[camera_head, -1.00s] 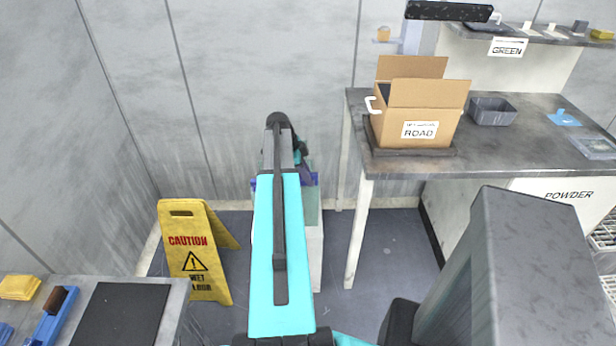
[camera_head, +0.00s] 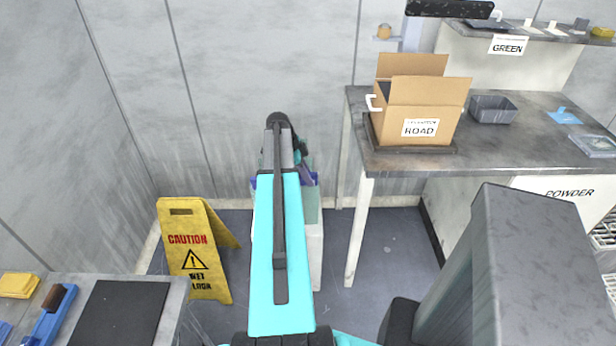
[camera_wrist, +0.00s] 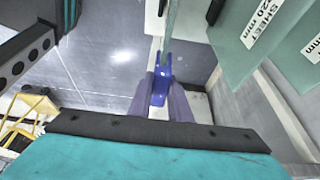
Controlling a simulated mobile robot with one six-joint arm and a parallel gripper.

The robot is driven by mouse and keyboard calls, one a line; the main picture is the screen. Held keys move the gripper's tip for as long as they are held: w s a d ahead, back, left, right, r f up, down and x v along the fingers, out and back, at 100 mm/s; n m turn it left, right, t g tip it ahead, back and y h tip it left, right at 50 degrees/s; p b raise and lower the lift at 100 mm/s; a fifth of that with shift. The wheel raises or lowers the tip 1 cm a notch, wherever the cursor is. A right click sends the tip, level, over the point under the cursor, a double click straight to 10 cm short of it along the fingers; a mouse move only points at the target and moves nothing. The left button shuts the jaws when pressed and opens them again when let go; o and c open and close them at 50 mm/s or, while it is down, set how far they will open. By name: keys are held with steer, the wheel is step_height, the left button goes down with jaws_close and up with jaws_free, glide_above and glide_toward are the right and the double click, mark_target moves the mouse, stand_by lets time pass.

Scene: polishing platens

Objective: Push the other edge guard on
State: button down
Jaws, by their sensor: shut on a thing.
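A blue edge guard (camera_wrist: 160,84) is between the purple fingers of my gripper (camera_wrist: 160,98) in the wrist view, and the gripper is shut on it. The narrow edge of an upright greenish glass sheet (camera_wrist: 171,38) comes down to the far end of the guard; I cannot tell how far the guard sits over that edge. In the head view my arm hides the gripper and most of the work. A greenish pane (camera_head: 312,205) and a bit of blue show behind it.
Labelled greenish sheets (camera_wrist: 245,45) stand close at the right in the wrist view. In the head view, a yellow caution sign (camera_head: 193,255) stands left of my arm. A workbench (camera_head: 400,163) with a cardboard box (camera_head: 420,105) is at the right.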

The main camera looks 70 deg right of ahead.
steer(key=shift+f+b, duration=0.65)
steer(key=shift+f, duration=0.2)
stand_by(1.5)
stand_by(0.3)
steer(key=c, duration=1.6)
jaws_free()
steer(key=shift+o, duration=0.2)
steer(key=shift+r, duration=0.1)
steer(key=b+v, duration=0.2)
steer(key=v, duration=1.1)
steer(key=shift+w+r, duration=0.2)
steer(key=shift+r, duration=0.1)
